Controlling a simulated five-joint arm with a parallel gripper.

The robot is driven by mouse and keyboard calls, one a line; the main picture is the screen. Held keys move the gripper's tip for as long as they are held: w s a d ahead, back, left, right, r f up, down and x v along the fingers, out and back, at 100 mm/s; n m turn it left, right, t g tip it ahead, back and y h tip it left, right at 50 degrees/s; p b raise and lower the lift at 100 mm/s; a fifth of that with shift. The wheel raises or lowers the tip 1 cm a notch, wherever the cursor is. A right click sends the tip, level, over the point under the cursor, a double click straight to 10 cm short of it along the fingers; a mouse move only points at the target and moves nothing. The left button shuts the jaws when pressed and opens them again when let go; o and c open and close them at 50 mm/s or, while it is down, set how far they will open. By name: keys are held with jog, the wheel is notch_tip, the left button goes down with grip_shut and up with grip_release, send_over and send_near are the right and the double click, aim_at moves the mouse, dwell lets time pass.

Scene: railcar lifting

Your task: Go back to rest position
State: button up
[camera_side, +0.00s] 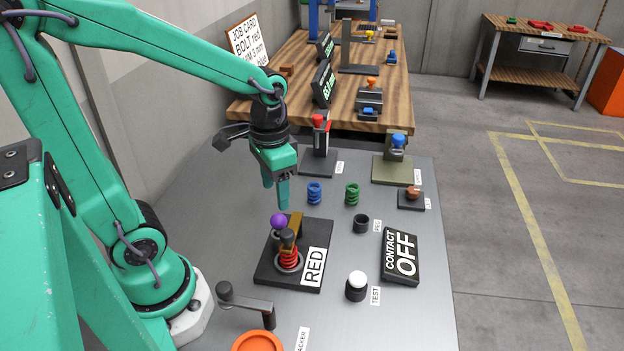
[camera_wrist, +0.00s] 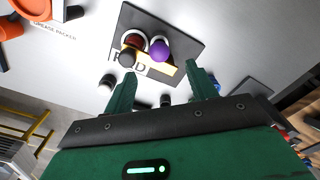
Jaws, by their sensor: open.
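My gripper (camera_side: 277,190) is open and empty, raised above the grey table just behind the black fixture. In the wrist view its two green fingers (camera_wrist: 163,90) stand wide apart, with nothing between them. The black fixture (camera_side: 262,273) marked RED holds a red spring (camera_side: 289,258) with a dark knob above it. A purple ball (camera_side: 279,221) sits at the fixture's back left beside a yellow-brown block (camera_side: 295,222). The fixture (camera_wrist: 190,32) also shows ahead of the fingers in the wrist view, with the purple ball (camera_wrist: 160,49) on it.
A blue spring (camera_side: 314,193) and a green spring (camera_side: 352,194) stand right of my gripper. A CONTACT OFF sign (camera_side: 401,257), a white TEST button (camera_side: 357,279), a crank handle (camera_side: 247,303) and an orange bowl (camera_side: 257,342) are nearer the front. A wooden bench (camera_side: 290,65) stands behind.

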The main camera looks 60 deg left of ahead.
jog(key=shift+r, duration=0.15)
jog(key=s+d+r+n+t, duration=0.1)
jog(key=s+r+t, duration=0.2)
jog(key=r+t, duration=0.2)
jog(key=shift+s+d+r, duration=0.25)
jog(key=shift+s+r, duration=0.1)
jog(key=shift+r, duration=1.5)
